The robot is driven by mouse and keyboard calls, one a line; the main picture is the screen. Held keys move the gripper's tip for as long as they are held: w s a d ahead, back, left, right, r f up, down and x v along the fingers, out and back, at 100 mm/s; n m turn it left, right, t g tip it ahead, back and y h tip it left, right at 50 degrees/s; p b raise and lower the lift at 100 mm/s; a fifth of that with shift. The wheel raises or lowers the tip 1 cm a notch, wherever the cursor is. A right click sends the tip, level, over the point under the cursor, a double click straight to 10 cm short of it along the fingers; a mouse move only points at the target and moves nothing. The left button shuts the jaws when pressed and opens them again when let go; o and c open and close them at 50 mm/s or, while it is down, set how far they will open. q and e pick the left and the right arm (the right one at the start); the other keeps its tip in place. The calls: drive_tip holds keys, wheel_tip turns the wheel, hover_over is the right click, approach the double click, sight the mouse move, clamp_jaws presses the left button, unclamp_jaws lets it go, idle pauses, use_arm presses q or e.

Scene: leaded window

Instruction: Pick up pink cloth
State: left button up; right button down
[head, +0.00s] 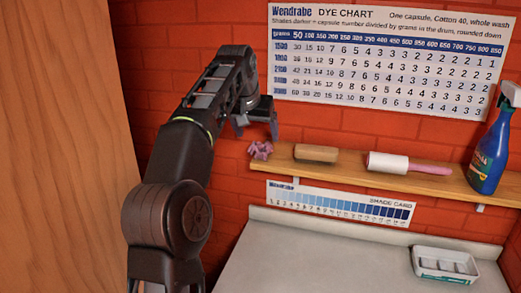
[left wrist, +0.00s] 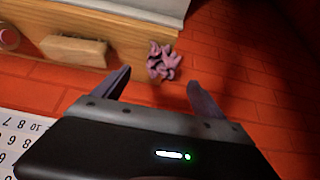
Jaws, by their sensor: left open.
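The pink cloth (head: 261,150) is a small crumpled mauve-pink bundle at the left end of the wooden wall shelf. It also shows in the left wrist view (left wrist: 163,62), beyond and between my fingertips. My left gripper (head: 256,122) is open and empty, a little above the cloth in the head view and apart from it. Its two fingers (left wrist: 160,85) show spread in the left wrist view. My right gripper is in neither view.
The wooden shelf (head: 430,184) also holds a tan block (head: 316,153), a white roller with a pink handle (head: 388,163) and a blue spray bottle (head: 490,150). A dye chart (head: 385,55) hangs above. Below is a pale counter (head: 310,262) with a white tray (head: 445,264).

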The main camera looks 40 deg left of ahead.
sight(260, 145)
use_arm(q)
drive_tip(key=shift+x, duration=0.9)
drive_tip(key=shift+f, duration=0.1)
drive_tip(key=p+x, duration=0.1)
drive_tip(key=x, duration=0.4)
drive_tip(key=shift+s+f, duration=0.1)
drive_tip(key=shift+c, duration=0.4)
drive_tip(key=c, duration=1.3)
